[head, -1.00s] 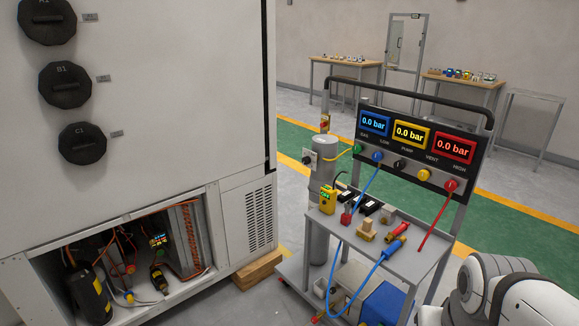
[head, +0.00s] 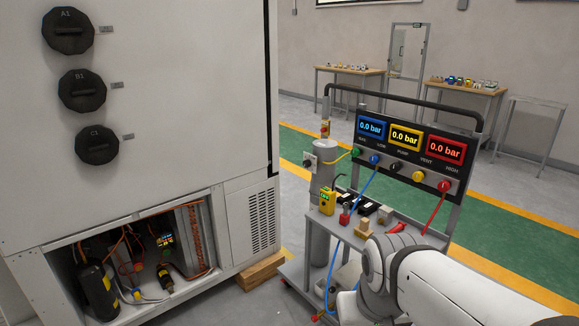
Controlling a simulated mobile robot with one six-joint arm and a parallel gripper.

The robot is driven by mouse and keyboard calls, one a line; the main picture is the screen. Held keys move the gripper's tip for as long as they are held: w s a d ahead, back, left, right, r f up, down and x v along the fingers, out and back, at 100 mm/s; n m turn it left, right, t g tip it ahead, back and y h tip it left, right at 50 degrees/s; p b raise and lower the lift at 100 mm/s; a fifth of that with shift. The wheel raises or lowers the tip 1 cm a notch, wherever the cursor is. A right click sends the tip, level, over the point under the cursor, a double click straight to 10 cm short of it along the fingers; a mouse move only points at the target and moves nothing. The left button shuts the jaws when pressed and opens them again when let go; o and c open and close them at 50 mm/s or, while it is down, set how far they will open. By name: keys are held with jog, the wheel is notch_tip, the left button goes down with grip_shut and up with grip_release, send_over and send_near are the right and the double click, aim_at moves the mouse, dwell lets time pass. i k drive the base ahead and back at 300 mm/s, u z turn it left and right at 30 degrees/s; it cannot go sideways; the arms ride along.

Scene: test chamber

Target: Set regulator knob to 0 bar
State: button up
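A grey gas cylinder (head: 324,180) stands upright at the left end of the cart. A small black knob on a pale square plate (head: 308,162) sits at its upper left side; I cannot read its setting or tell for sure that it is the regulator knob. A red and yellow fitting (head: 325,130) is on top of the cylinder. The gauge panel (head: 400,172) has blue, yellow and red displays, each reading 0.0 bar, above a row of coloured knobs and ports. My white arm covers the lower right of the head view. My gripper does not show.
The cart (head: 292,270) carries a yellow meter (head: 327,201), a wooden block (head: 364,228) and hoses; my arm hides its right part. A white cabinet (head: 180,120) with dark round knobs and an open lower bay stands left. Green floor (head: 500,220) lies clear behind the cart.

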aim_at(306, 163)
jog(key=z, duration=0.05)
jog(key=i, duration=1.65)
jog(key=u, duration=0.05)
